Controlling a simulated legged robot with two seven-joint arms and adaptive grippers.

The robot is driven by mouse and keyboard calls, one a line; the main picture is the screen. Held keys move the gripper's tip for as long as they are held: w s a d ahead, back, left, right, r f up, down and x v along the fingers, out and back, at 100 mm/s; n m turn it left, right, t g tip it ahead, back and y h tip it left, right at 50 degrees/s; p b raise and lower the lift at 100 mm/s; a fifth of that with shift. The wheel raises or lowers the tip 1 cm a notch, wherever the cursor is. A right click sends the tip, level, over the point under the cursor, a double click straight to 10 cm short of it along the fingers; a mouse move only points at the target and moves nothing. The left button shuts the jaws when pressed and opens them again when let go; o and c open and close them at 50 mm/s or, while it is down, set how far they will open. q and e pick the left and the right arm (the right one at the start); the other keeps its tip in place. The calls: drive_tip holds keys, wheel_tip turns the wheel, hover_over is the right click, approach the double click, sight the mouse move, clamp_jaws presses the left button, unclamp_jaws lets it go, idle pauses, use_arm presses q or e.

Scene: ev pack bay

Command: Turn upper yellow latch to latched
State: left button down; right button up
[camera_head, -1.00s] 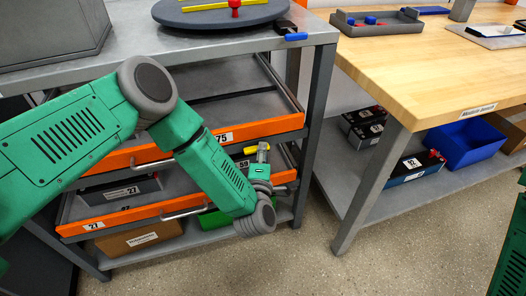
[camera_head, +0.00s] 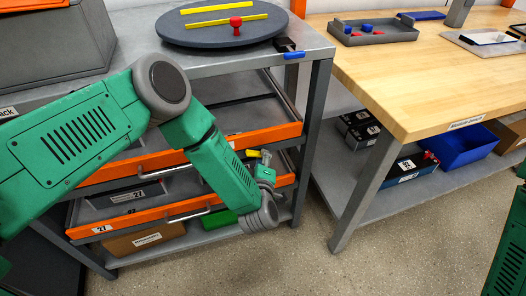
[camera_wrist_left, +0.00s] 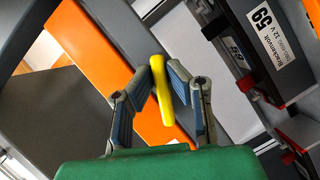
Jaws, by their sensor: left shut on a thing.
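A yellow latch (camera_wrist_left: 161,92) shows in the left wrist view as a slim bar in front of an orange drawer front. My left gripper (camera_wrist_left: 166,68) is shut on it, one finger on each side. In the head view my left gripper (camera_head: 265,161) is at the right end of the drawers, and a small yellow part (camera_head: 252,152) shows beside it. My forearm hides much of this area, so the latch's angle is hard to read there. My right gripper does not show.
Orange-fronted drawers (camera_head: 281,134) with bar handles sit under a grey bench top (camera_head: 313,42). A dark round plate (camera_head: 180,32) with yellow bars and a red knob stands on top. A battery labelled 59 (camera_wrist_left: 285,50) is close to my gripper. Open floor (camera_head: 400,240) lies to the right.

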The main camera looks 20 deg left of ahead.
use_arm(q)
drive_tip(key=shift+w+d+r+m+g+y+p, duration=0.1)
drive_tip(key=shift+m+g+y+p, duration=0.6)
drive_tip(key=shift+m, duration=0.75)
drive_tip(key=shift+s+a+m+g+y+p, duration=0.1)
drive_tip(key=shift+m+g+y+p, duration=0.55)
drive_tip(key=shift+m, duration=0.85)
drive_tip(key=shift+w+d+r+m+g+y+p, duration=0.1)
drive_tip(key=shift+m+g+y+p, duration=0.6)
drive_tip(key=shift+m, duration=0.75)
drive_tip(key=c, duration=1.6)
unclamp_jaws()
drive_tip(key=shift+h, duration=0.25)
